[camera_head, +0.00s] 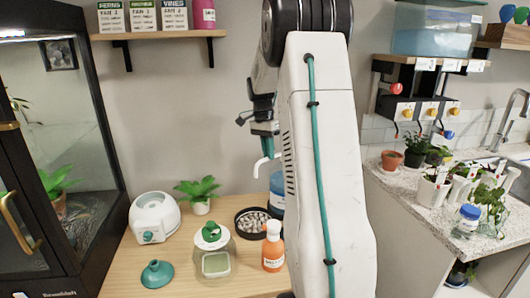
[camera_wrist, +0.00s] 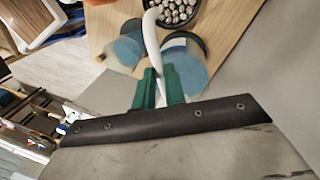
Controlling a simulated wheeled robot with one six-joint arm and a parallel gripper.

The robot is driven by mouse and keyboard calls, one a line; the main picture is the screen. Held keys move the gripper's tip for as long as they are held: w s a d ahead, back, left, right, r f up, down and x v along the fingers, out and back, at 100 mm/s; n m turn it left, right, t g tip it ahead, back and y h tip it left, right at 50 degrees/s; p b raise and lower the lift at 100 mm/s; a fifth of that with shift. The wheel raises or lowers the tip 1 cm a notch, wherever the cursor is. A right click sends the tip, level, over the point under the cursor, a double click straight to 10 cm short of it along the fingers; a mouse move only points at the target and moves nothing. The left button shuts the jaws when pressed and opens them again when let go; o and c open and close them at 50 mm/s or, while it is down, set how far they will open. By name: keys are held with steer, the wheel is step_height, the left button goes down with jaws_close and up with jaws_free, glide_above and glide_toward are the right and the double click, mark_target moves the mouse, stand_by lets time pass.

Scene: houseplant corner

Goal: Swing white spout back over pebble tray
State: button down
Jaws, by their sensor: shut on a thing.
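The white spout (camera_head: 266,165) shows below my gripper (camera_head: 264,130) in the head view, its end hooked. In the wrist view, the green fingers of my gripper (camera_wrist: 158,88) are shut on the white spout (camera_wrist: 152,45), which curves away up to the left edge of the pebble tray. The pebble tray (camera_head: 237,222) is a round black dish of grey pebbles on the wooden table; its rim also shows in the wrist view (camera_wrist: 204,18). A blue bottle (camera_head: 277,186) stands behind my arm, partly hidden. I cannot tell where the spout is attached.
A potted plant (camera_head: 200,192), a white appliance (camera_head: 154,216) and a teal funnel (camera_head: 157,274) stand farther left. A glass cabinet (camera_head: 90,130) bounds the left side.

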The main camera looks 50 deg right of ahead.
steer(key=shift+d+r, duration=0.1)
steer(key=shift+d, duration=0.05)
steer(key=c, duration=1.5)
jaws_free()
steer(key=shift+o, duration=0.2)
step_height(320, 180, up, 8)
steer(key=w, duration=0.1)
steer(key=shift+w+f, duration=0.2)
steer(key=shift+w, duration=0.05)
steer(key=shift+d, duration=0.1)
